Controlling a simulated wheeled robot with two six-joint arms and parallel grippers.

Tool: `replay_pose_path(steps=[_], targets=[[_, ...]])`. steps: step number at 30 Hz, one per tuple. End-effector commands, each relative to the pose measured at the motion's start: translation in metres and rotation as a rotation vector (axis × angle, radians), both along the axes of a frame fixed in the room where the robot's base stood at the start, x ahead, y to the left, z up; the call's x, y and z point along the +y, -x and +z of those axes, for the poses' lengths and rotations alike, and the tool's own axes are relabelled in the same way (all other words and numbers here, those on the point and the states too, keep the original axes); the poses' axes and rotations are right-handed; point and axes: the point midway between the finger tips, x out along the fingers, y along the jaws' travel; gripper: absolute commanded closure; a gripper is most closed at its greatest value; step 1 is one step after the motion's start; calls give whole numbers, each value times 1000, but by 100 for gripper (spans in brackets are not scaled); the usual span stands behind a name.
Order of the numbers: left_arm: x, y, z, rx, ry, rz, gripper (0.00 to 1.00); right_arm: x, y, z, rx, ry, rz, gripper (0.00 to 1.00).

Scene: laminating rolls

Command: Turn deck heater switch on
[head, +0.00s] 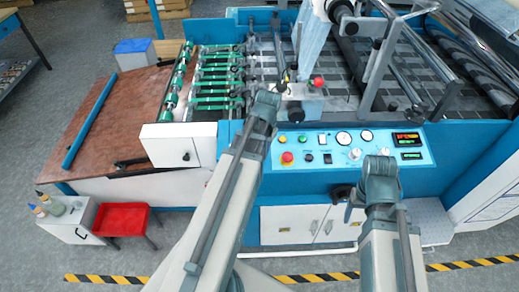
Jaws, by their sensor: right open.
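The control panel (345,149) on the front of the blue machine carries several buttons, dials and switches. A black switch (327,158) sits left of its middle, with another small switch (322,140) above it. The labels are too small to read, so I cannot tell which one is the deck heater switch or its position. My right gripper (379,170) is open in front of the panel's lower right part; its fingertips are hard to make out. My left arm rises past the panel's left end; I cannot make out its gripper.
A red mushroom button (287,158) is on the panel's left, and lit red and green displays (408,147) are on its right. A white box (180,145) juts out at left.

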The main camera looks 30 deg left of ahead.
Motion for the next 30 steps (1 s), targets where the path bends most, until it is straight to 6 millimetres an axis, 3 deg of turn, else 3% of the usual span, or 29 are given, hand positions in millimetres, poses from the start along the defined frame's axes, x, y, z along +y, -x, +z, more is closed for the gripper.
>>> replay_pose_path(steps=[1, 19, 24, 30], targets=[[-1, 0, 12, 0, 0, 0, 57, 0, 0, 12, 0, 0, 0, 30], [-10, 0, 104, 1, 0, 0, 57, 0, 0, 104, 0, -2, -10, 30], [-12, 0, 119, 1, 0, 0, 57, 0, 0, 119, 0, -3, -13, 30], [-13, 0, 120, 1, 0, 0, 57, 0, 0, 120, -1, -2, -14, 30]])
